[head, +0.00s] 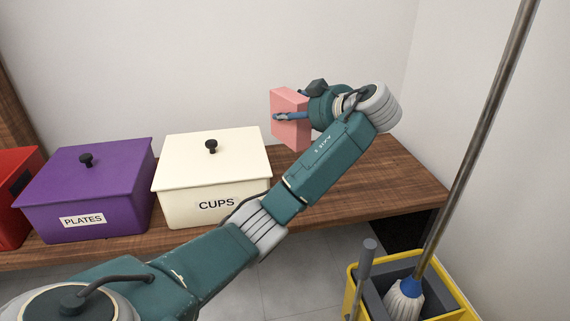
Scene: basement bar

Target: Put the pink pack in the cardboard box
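The pink pack (289,133) is a small box-shaped block, held up in the air above the right part of the wooden shelf. My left gripper (290,117) is shut on it, with a blue finger across its near side; the far finger is mostly hidden. My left arm reaches in from the lower left, passing in front of the white box. My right gripper is not in view. No cardboard box shows in this view.
A white lidded box labelled CUPS (172,205), a purple lidded box labelled PLATES (50,216) and a red box (12,215) stand on the wooden shelf (395,180). The shelf's right end is clear. A yellow mop bucket (440,302) with a mop stands at lower right.

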